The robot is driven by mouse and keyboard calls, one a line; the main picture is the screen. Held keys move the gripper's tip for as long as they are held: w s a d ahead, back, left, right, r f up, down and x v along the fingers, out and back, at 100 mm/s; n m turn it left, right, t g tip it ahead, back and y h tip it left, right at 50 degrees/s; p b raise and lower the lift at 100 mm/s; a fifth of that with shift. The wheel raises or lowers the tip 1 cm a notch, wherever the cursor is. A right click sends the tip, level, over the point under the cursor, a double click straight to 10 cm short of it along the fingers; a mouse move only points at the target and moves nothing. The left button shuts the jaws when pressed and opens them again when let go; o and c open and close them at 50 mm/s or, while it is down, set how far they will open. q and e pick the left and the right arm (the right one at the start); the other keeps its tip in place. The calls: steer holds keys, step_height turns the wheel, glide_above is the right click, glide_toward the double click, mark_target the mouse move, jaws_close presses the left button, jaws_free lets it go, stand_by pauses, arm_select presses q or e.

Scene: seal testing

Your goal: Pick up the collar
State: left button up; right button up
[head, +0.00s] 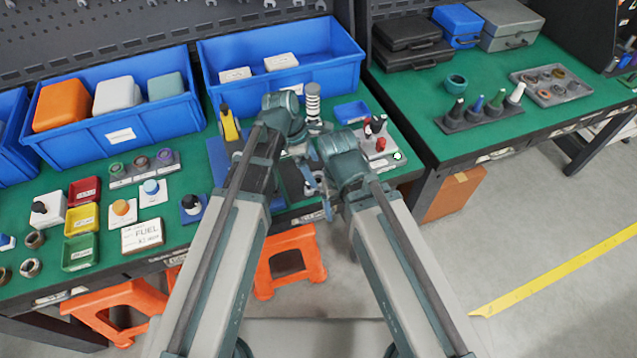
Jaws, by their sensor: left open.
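Several ring-shaped parts are in the head view, and I cannot tell for sure which is the collar. A teal ring (456,83) stands alone on the right green bench.
Blue bins (282,60) line the back of the left bench. A grey tray of rings (551,84) and a rack of coloured-tipped tools (482,112) are on the right bench. Orange stools (290,262) stand below. A gap separates the benches.

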mark_target(317, 175)
arm_select(q)
steer(key=b+x, duration=0.3)
steer(key=x, duration=0.1)
steer(key=shift+f, duration=0.15)
steer(key=shift+c, duration=0.3)
